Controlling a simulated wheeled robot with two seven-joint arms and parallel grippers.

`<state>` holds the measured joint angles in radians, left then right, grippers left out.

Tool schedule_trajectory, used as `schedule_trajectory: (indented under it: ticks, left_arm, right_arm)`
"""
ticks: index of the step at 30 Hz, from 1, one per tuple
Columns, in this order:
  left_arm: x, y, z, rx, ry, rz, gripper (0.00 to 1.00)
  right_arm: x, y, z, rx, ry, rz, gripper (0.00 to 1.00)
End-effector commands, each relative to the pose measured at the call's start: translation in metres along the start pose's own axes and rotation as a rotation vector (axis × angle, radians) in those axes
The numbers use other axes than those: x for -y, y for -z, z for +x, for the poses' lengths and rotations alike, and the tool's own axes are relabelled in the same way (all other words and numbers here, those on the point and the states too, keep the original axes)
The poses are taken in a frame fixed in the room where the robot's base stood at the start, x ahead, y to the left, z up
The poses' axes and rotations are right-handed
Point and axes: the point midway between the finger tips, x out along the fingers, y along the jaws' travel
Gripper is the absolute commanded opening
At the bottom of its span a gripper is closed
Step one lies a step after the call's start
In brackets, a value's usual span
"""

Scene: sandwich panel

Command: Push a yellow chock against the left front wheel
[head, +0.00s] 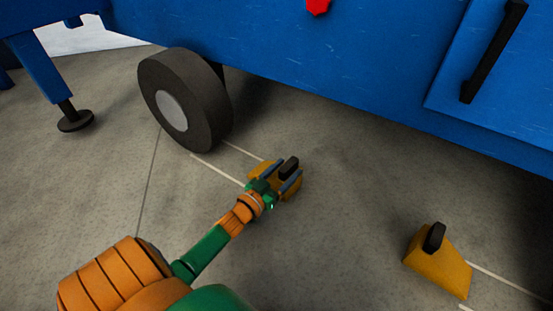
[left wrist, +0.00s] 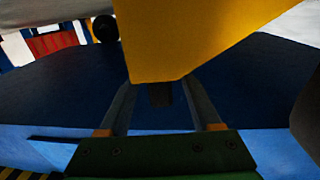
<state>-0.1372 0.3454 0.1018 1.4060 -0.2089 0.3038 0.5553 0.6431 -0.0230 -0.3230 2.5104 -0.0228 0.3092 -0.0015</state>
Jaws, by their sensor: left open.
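The dark wheel (head: 185,100) with a grey hub stands under the blue panel body at the upper left in the head view. A yellow chock (head: 293,188) with a black handle (head: 290,166) sits on the floor to the lower right of the wheel, apart from it. My left gripper (head: 283,175) is at this chock, open, with its fingers on either side of the handle. The left wrist view shows the yellow chock (left wrist: 190,35) large and close, with its dark handle (left wrist: 160,94) between the two fingers. My left arm hides part of the chock. My right gripper is not in view.
A second yellow chock (head: 438,268) with a black handle stands at the lower right. White lines (head: 218,169) mark the floor between wheel and chock. A blue support leg with a dark foot (head: 75,120) stands at the left. The blue body (head: 330,75) overhangs the floor behind.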

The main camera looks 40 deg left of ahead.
Motion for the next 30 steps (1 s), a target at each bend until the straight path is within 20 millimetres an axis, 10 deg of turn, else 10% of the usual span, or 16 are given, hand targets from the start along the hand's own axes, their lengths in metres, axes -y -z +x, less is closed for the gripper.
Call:
schedule_trajectory:
  ticks: [13, 21, 30]
  left_arm:
    - [0.0002, 0.0004, 0.0144, 0.001, 0.001, 0.0, 0.65]
    - [0.0002, 0.0002, 0.0142, 0.001, 0.001, 0.0, 0.0]
    - [0.0002, 0.0001, 0.0141, 0.001, 0.001, 0.0, 0.0]
  right_arm:
    - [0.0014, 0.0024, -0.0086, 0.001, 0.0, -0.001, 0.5]
    - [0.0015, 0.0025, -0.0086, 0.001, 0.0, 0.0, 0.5]
    - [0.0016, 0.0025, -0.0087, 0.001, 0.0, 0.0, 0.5]
